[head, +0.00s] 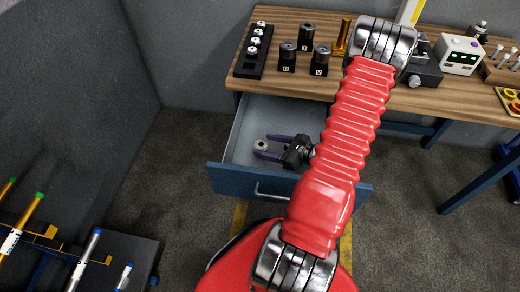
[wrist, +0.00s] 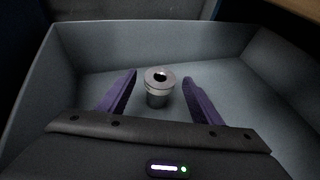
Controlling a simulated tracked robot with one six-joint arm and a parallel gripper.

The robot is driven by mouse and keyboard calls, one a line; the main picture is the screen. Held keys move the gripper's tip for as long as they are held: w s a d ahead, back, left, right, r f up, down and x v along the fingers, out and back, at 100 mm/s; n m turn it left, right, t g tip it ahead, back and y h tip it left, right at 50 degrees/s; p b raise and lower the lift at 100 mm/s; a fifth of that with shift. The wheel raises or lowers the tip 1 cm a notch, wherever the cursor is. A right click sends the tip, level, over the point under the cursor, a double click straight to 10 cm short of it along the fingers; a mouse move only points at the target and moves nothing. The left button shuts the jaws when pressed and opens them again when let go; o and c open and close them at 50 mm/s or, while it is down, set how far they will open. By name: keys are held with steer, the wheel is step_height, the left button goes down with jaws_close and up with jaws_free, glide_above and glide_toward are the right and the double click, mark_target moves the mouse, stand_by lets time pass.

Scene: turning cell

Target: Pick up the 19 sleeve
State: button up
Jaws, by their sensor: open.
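A metal flanged sleeve (wrist: 159,96) with a dark bore stands upright on the floor of an open drawer (wrist: 90,50) in the wrist view. It also shows in the head view (head: 261,145). No number on it can be read. My gripper (wrist: 158,84) is open, its two purple fingers on either side of the sleeve with gaps between. In the head view my gripper (head: 268,147) is inside the drawer, fingers pointing left towards the sleeve.
The drawer (head: 225,178) hangs under a wooden workbench (head: 430,98). On the bench are a black rack (head: 241,66) of small parts, several dark holders and a white device (head: 460,55). A rack with coloured rods (head: 22,222) stands at lower left. The drawer floor around the sleeve is clear.

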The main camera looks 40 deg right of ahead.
steer(key=shift+c, duration=0.7)
jaws_close()
